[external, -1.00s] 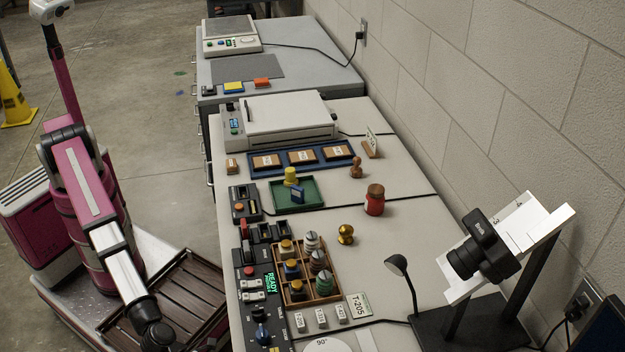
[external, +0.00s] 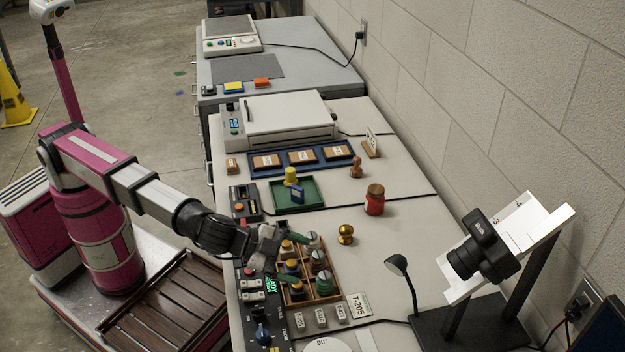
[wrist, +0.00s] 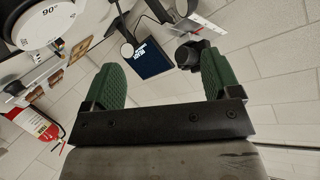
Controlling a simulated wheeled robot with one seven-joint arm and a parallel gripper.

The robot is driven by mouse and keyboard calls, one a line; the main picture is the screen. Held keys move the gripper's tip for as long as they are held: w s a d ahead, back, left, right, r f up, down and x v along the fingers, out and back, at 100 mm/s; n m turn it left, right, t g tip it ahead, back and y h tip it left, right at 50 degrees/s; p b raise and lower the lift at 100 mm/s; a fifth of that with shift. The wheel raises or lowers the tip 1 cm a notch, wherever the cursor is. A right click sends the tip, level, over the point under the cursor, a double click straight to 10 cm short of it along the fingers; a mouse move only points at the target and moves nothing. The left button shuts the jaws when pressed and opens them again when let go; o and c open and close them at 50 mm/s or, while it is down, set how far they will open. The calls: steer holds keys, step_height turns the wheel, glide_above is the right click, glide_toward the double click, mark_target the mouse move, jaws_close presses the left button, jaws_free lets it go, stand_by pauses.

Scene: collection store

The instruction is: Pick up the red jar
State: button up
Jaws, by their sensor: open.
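The red jar (external: 375,205) has a brown lid. It stands upright on the bench top in the external view, back and to the right of my gripper. My gripper (external: 304,260) is open and empty, with green finger pads. It is above the wooden compartment box (external: 310,301) and the control panel, apart from the jar. In the wrist view the two green pads of my gripper (wrist: 160,70) are spread wide with nothing between them. I cannot make out the jar in the wrist view.
A brass knob-like piece (external: 346,234) stands between my gripper and the jar. A green tray (external: 310,203) lies left of the jar, and a wooden stamp (external: 356,167) behind it. A desk lamp (external: 397,265) and camera stand (external: 545,250) are at right.

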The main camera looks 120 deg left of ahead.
steer(key=a+f+n+g+y, duration=0.25)
steer(key=a+n, duration=0.35)
steer(key=a, duration=1)
steer(key=n+g+y, duration=0.3)
steer(key=n, duration=0.4)
glide_toward(373, 189)
steer(key=x, duration=0.6)
steer(key=shift+w+r, duration=0.15)
steer(key=shift+r, duration=0.15)
steer(key=shift+f+x, duration=0.15)
steer(key=shift+x, duration=1.2)
steer(key=shift+f+x, duration=0.2)
steer(key=shift+x, duration=1.15)
steer(key=shift+d, duration=0.15)
steer(key=c, duration=1.1)
steer(key=shift+o, duration=0.2)
